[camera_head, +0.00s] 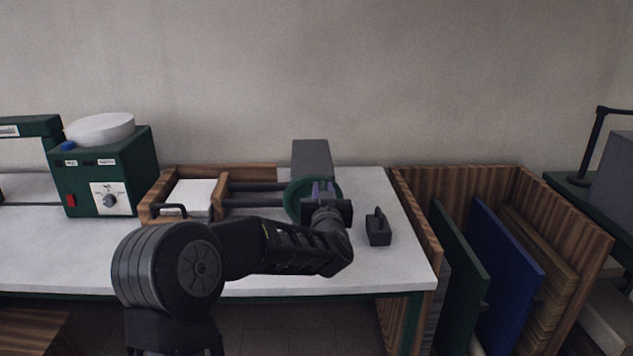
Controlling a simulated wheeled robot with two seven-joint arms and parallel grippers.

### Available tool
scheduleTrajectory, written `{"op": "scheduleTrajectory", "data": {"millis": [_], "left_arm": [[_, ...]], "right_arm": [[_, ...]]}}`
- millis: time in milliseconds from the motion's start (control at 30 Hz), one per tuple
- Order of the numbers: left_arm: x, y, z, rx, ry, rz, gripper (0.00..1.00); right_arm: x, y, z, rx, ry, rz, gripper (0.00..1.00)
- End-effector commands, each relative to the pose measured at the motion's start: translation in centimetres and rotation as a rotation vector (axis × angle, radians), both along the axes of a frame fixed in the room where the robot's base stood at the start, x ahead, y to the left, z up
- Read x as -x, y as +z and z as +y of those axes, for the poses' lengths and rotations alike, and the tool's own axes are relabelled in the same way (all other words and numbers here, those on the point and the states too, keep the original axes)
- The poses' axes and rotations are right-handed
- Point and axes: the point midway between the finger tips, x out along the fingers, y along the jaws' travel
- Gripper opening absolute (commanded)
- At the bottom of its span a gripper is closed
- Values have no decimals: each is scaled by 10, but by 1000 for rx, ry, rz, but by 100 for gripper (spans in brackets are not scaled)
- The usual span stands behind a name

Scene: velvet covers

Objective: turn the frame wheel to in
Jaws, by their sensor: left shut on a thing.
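The frame wheel (297,194) is a green ring standing at the right end of a wooden frame (222,173) on the white table. Dark rails (256,187) run from the frame toward the wheel. My left gripper (322,190) is at the wheel's right side and is shut on it. My own wrist and forearm hide the lower right part of the wheel and the exact grip. Any marking on the wheel is too small to read. My right gripper is not in view.
A dark block with a handle (378,227) stands on the table right of my wrist. A green machine (104,172) with a white bowl stands at the left. A wooden bin (463,182) with upright boards is at the right. The table's front strip is clear.

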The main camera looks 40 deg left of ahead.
Motion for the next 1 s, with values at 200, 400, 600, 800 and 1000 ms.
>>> {"op": "scheduleTrajectory", "data": {"millis": [200, 400, 600, 800, 1000], "left_arm": [[-8, -3, -11, -162, -4, 126, 0], [-13, -10, -18, -288, -4, 221, 0], [-16, -16, -21, -369, -3, 281, 0], [-17, -19, -22, -405, -3, 310, 0], [-17, -21, -23, -412, -3, 315, 0]], "right_arm": [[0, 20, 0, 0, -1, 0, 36], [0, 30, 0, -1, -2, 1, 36], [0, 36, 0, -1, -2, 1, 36], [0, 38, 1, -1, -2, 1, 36], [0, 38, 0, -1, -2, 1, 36]]}}
